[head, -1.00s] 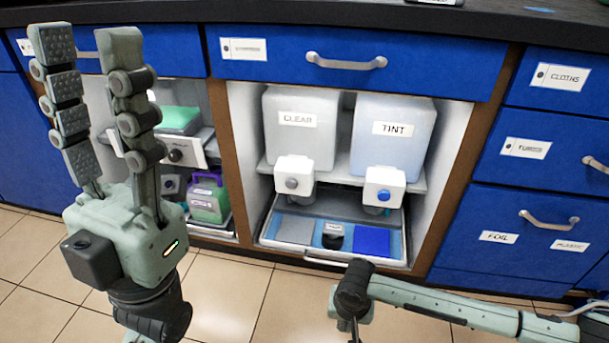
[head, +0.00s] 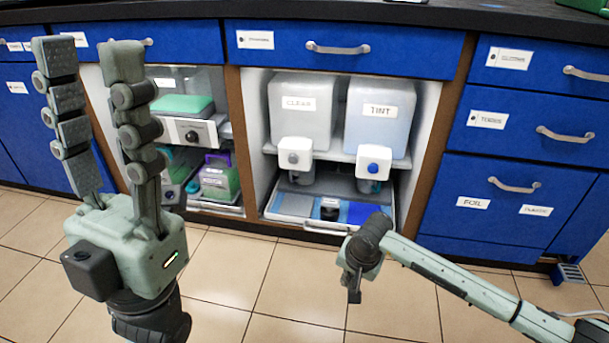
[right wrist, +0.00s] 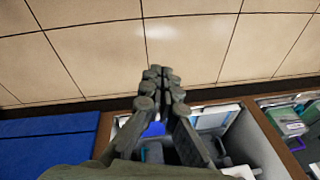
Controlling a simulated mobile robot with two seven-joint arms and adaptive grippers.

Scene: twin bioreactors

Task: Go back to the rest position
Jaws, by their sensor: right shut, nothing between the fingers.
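My left gripper (head: 88,50) stands upright at the left of the head view. Its two fingers are spread apart with nothing between them. My right gripper (head: 354,294) points down in front of the open cabinet, above the tiled floor in the picture; the wrist partly hides it there. In the right wrist view, the right gripper's fingers (right wrist: 161,74) meet at their tips and hold nothing. The floor and cabinet openings lie beyond them.
The open cabinet holds a CLEAR tank (head: 300,112), a TINT tank (head: 379,115) and a pulled-out tray (head: 270,213). A green jug (head: 217,180) stands in the left bay. Blue drawers (head: 520,135) are at right. The tiled floor (head: 290,285) in front looks clear.

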